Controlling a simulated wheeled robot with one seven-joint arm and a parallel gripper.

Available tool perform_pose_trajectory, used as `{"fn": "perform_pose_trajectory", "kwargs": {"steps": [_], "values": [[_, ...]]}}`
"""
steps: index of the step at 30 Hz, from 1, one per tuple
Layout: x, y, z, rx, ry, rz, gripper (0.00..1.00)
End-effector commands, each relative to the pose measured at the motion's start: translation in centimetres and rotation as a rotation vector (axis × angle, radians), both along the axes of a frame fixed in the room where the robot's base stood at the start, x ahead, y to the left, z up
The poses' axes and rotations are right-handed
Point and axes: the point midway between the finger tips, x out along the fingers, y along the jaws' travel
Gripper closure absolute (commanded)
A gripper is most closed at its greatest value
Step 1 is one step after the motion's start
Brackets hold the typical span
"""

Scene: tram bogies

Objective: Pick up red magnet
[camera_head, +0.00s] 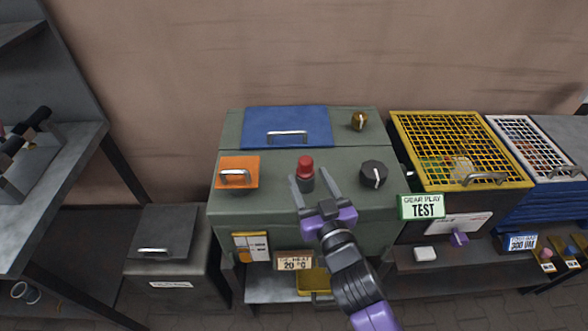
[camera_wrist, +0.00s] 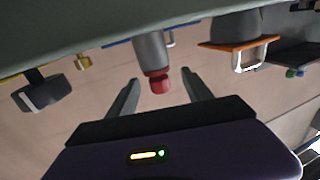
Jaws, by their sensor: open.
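The red magnet (camera_head: 306,165) is a small red cap on a dark grey cylinder that stands upright on the green cabinet (camera_head: 275,198). My gripper (camera_head: 315,183) is open, with one finger to each side of the cylinder in the head view. In the wrist view the picture is upside down; the red magnet (camera_wrist: 159,83) shows between and a little beyond the fingertips of my gripper (camera_wrist: 161,83). The fingers look apart from it, and I cannot tell the exact depth gap.
An orange block with a handle (camera_head: 238,172) stands left of the magnet and a black knob (camera_head: 374,174) right of it. Behind are a blue lid (camera_head: 287,127) and a brass knob (camera_head: 359,120). A yellow mesh crate (camera_head: 460,187) is at the right.

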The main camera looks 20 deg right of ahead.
Motion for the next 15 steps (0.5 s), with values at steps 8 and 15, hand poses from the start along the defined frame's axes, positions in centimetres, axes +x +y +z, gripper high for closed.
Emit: {"fn": "perform_pose_trajectory", "kwargs": {"steps": [8, 15], "values": [[2.8, -0.2, 0.1, 0.0, -0.001, 0.0, 0.41], [6.0, -0.6, -0.1, 0.0, -0.002, 0.001, 0.41]]}}
